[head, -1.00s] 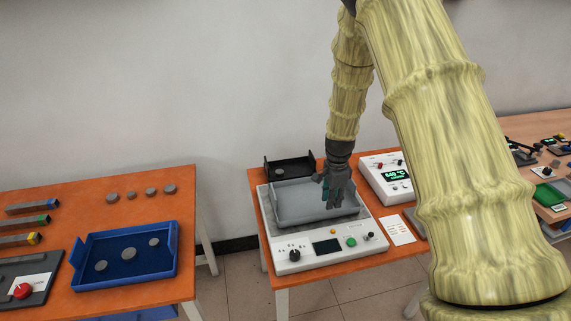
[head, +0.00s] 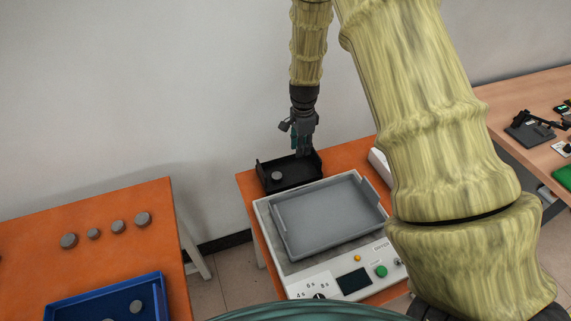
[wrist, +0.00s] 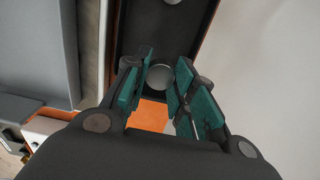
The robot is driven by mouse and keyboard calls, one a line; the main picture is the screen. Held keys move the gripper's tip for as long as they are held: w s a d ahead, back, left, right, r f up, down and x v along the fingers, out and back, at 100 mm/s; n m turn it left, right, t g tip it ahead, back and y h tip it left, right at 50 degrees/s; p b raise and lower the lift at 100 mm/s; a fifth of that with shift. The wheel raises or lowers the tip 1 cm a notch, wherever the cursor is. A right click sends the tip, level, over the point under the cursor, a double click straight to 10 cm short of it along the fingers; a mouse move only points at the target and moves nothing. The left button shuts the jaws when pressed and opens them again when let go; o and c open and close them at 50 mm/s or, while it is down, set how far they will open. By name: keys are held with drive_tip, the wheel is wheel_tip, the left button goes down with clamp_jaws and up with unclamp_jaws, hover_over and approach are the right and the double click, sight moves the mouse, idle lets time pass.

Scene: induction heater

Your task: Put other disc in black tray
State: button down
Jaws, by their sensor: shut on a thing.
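The black tray (head: 268,188) stands on the orange table behind the heater. One grey disc (head: 277,176) lies in its left part, and a disc also shows at the top edge of the wrist view (wrist: 172,2). My gripper (head: 303,153) points down over the tray's right part. In the wrist view its green-padded fingers (wrist: 162,68) are shut on another grey disc (wrist: 160,77). The black tray (wrist: 140,28) shows behind that disc. The held disc is hidden by the fingers in the head view, and its exact height is unclear.
The grey tray (head: 325,222) on the white heater (head: 275,240) is empty. The left table holds several grey discs (head: 93,233) and a blue tray (head: 70,306) with discs. The wall (head: 210,90) rises behind the black tray.

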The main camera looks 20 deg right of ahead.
sight(300, 172)
drive_tip(key=shift+s+f, duration=0.15)
drive_tip(key=shift+f, duration=0.25)
drive_tip(key=shift+s+d+f+p, duration=0.1)
drive_tip(key=shift+s+f+p, duration=0.25)
drive_tip(key=shift+f, duration=0.3)
drive_tip(key=shift+s+f+p, duration=0.3)
drive_tip(key=shift+f+p, duration=0.05)
drive_tip(key=shift+f, duration=0.25)
drive_tip(key=shift+w+f, duration=0.35)
drive_tip(key=shift+f, duration=0.25)
drive_tip(key=shift+w+f, duration=0.3)
drive_tip(key=shift+f, duration=0.25)
drive_tip(key=shift+s+f+p, duration=0.25)
drive_tip(key=shift+s+p, duration=0.15)
drive_tip(key=f, duration=0.3)
drive_tip(key=shift+w+f+p, duration=0.15)
drive_tip(key=shift+w+p, duration=0.05)
drive_tip(key=shift+p, duration=0.2)
drive_tip(key=shift+s, duration=0.15)
